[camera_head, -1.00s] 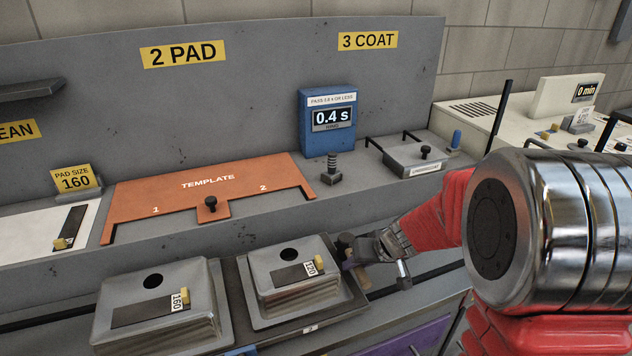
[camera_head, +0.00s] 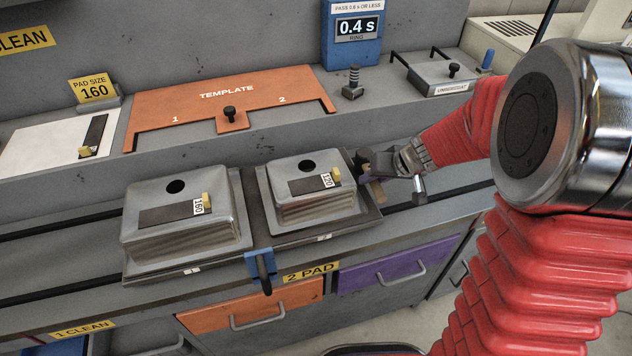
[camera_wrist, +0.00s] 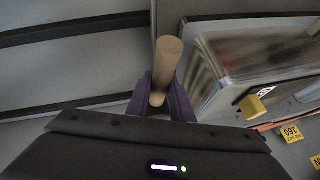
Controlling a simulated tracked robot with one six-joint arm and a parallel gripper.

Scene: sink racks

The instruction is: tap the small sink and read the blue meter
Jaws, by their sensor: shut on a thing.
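The small sink (camera_head: 312,205), steel with a 120 tag, lies upside down in the right-hand holder. The larger sink (camera_head: 185,225), tagged 160, is in the left-hand holder. The blue meter (camera_head: 341,55) stands on the back ledge. Its display reads 0.4 s over RING, and its label appears to say PASS 0.8 s OR LESS. My gripper (camera_head: 388,165) is just right of the small sink. In the wrist view its purple fingers are shut on a wooden rod (camera_wrist: 166,68). The small sink (camera_wrist: 235,75) is blurred beside it. Whether the rod touches the sink is unclear.
An orange template (camera_head: 225,92) lies on the ledge behind the sinks. A bolt-like post (camera_head: 353,82) and a lidded metal box (camera_head: 443,75) stand near the meter. A blue clamp (camera_head: 262,268) is on the front edge above orange and purple drawers.

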